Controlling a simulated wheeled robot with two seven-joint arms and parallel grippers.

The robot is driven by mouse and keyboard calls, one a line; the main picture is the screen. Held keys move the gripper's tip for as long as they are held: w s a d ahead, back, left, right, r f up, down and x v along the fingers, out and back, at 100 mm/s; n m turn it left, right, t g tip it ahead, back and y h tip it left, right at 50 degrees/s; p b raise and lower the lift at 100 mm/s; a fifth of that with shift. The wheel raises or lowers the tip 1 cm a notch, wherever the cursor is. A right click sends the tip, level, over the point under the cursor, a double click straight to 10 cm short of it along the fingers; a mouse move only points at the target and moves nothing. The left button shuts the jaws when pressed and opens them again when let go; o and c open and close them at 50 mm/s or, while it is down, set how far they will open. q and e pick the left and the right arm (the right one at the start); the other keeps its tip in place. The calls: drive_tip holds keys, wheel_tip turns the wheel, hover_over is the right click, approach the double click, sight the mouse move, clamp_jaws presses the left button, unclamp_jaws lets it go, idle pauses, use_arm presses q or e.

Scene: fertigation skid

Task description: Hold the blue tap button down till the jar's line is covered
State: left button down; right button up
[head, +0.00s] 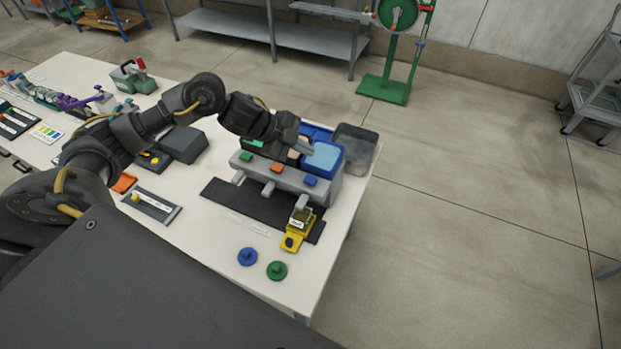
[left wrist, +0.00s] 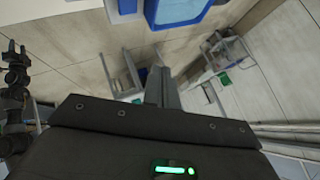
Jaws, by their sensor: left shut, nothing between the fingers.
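The grey tap unit (head: 270,175) has a green, an orange and a blue button on its front. The blue tap button (head: 311,181) is the rightmost. A small jar (head: 301,217) with a pale label stands below the right tap, on a yellow holder (head: 291,243). Its line and liquid level are too small to make out. My left gripper (head: 306,149) is shut and empty, above the unit by the blue tank (head: 325,158). It is apart from the blue button. Its shut fingers (left wrist: 163,86) also show in the left wrist view. My right gripper is not in view.
A clear grey bin (head: 356,150) stands right of the blue tank. A blue knob piece (head: 247,257) and a green knob piece (head: 277,270) lie near the table's front edge. A dark mat (head: 245,204) lies under the taps. A grey box (head: 183,145) stands left.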

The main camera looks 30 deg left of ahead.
use_arm(q)
drive_tip(key=b, duration=0.6)
hover_over(306, 179)
wheel_tip(306, 179, down, 6)
drive_tip(key=shift+f, duration=0.15)
wheel_tip(306, 179, down, 2)
drive_tip(key=shift+b, duration=0.55)
drive_tip(key=shift+f, duration=0.1)
drive_tip(key=shift+f, duration=0.15)
idle(0.9)
drive_tip(key=shift+f, duration=0.25)
